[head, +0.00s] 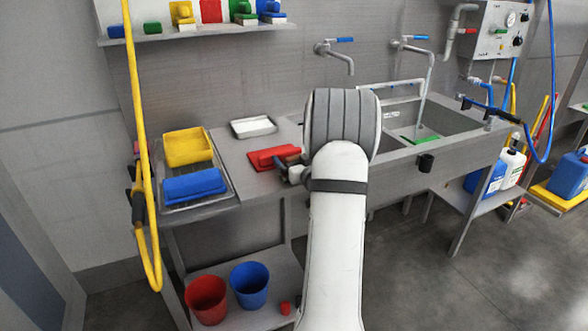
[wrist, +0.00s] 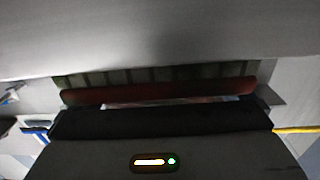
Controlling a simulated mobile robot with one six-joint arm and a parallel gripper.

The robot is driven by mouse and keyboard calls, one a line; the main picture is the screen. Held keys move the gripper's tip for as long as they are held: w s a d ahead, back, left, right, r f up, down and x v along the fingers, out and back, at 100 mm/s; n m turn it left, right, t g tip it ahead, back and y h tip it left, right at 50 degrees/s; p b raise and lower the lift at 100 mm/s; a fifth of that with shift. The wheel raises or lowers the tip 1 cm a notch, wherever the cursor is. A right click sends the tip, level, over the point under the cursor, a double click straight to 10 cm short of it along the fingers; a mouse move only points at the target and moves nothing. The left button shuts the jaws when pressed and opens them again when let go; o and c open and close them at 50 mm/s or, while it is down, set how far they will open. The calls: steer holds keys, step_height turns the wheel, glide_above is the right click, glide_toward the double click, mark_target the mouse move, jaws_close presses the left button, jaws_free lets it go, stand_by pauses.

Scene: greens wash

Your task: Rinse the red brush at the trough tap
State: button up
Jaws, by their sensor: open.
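The red brush (head: 268,157) lies on the steel counter left of the trough. In the wrist view a red bar (wrist: 160,92), apparently the brush, spans the picture just beyond my gripper's dark front edge. My gripper (head: 290,168) is open at the brush's right end, partly hidden by my arm; I cannot tell whether it touches it. The steel trough (head: 452,146) is to the right, partly hidden by my arm. Two wall taps with blue levers, the left tap (head: 338,57) and the right tap (head: 416,50), are above it.
A white tray (head: 253,127) lies behind the brush. A yellow hose (head: 138,90) hangs at the left. Red (head: 206,300) and blue (head: 250,285) buckets stand on the lower shelf. The floor at front right is clear.

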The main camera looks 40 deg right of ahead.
steer(key=shift+c, duration=0.6)
steer(key=c, duration=0.9)
